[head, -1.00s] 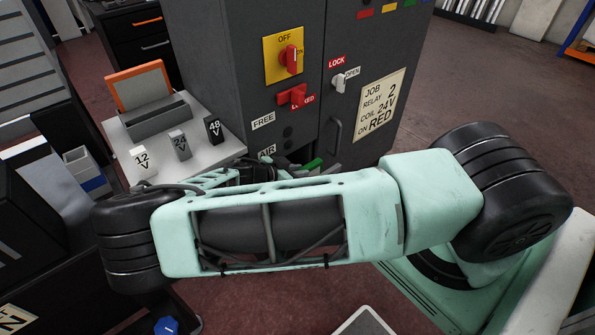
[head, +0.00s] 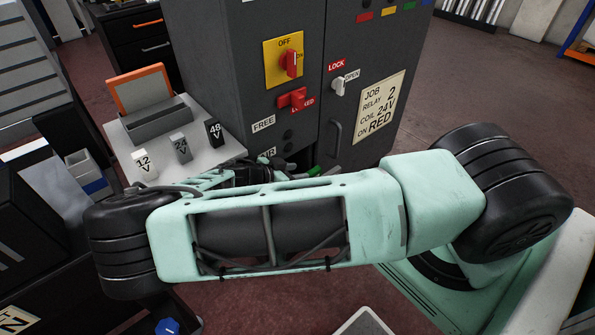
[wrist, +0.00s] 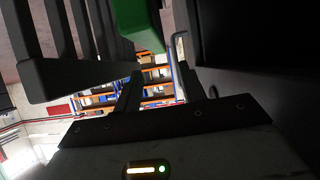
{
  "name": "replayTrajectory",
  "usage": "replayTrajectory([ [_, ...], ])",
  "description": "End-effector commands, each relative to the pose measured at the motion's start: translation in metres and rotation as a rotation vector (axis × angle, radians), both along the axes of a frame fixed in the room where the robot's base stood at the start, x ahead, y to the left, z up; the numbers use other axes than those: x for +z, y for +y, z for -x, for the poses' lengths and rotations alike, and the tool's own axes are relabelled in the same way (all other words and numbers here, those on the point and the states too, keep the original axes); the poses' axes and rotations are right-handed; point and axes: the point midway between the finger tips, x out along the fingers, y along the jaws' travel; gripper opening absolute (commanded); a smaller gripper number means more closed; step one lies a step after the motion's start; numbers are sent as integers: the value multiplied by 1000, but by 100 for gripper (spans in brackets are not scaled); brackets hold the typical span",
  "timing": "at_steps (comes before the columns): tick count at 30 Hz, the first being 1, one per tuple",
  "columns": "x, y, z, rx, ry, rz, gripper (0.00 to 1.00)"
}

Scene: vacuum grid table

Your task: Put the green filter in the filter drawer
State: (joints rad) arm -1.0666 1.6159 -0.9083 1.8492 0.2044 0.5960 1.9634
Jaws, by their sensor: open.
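A green piece (head: 314,171), seemingly the green filter, shows low at the front of the dark cabinet in the head view, mostly hidden behind my arm. In the wrist view the green piece (wrist: 133,22) is at the top, beside several dark grey bars (wrist: 60,40). My gripper (wrist: 156,76) is open, its two fingers apart with nothing between them; the green piece lies beyond the fingertips. In the head view my gripper is mostly hidden behind my forearm. I cannot make out the filter drawer.
The dark cabinet (head: 235,95) carries a yellow-plated red switch (head: 290,62), a red latch (head: 292,98), and a white lever (head: 339,87). A light side table (head: 200,163) holds the 12V (head: 145,165), 24V (head: 181,149) and 48V (head: 214,133) blocks. Open floor lies right of the cabinet.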

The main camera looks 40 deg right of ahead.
Motion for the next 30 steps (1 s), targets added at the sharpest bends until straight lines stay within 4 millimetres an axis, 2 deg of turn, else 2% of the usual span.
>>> replayTrajectory([
  [1,1,15,-1,7,-3,-4,41],
  [3,9,30,-1,7,-3,-4,41],
  [9,30,67,0,6,-1,-2,41],
  [15,43,89,0,4,0,0,41],
  [20,46,95,4,-1,23,-14,41],
  [23,43,96,15,-10,99,-68,41],
  [26,38,102,38,-5,249,-183,41],
  [30,39,128,79,80,517,-428,41],
])
